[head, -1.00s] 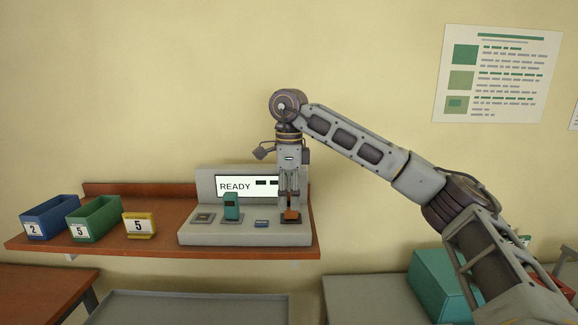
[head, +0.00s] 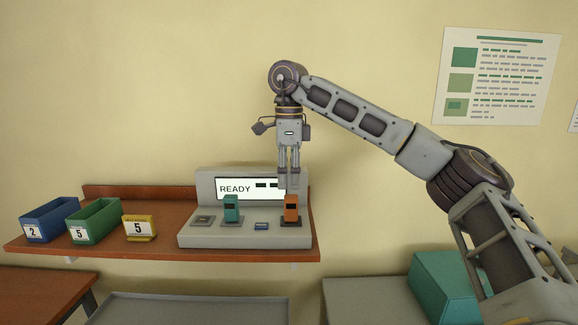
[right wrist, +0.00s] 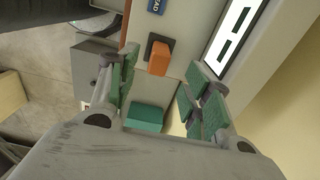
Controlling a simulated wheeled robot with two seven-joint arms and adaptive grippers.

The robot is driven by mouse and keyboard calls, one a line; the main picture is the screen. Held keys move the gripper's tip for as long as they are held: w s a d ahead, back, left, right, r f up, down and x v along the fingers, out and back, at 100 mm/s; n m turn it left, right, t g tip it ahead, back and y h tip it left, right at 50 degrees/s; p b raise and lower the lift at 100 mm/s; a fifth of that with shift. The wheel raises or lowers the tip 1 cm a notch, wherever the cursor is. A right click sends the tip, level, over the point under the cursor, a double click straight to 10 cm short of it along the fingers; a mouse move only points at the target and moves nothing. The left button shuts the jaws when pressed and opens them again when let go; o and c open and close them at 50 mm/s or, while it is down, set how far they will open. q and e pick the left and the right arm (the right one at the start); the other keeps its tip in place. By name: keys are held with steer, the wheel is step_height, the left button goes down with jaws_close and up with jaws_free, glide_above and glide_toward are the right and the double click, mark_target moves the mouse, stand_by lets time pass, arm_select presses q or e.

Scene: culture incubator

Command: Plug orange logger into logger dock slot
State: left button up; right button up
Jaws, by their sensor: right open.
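The orange logger (head: 291,208) stands upright in the right-hand slot of the logger dock (head: 215,238). It also shows in the right wrist view (right wrist: 158,58), standing on a dark slot plate. My right gripper (head: 289,183) is directly above the logger, fingers pointing down. In the right wrist view its green-padded fingers (right wrist: 163,98) are apart with nothing between them. A teal logger (head: 231,207) stands in another dock slot to the left. My left gripper is not in view.
The dock's screen (head: 247,187) reads READY. Blue (head: 49,218) and green (head: 95,219) bins and a yellow sign (head: 139,226) stand left on the shelf. A teal box (head: 440,285) is lower right.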

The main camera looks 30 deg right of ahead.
steer(key=shift+r, duration=1.15)
steer(key=shift+s+f, duration=0.1)
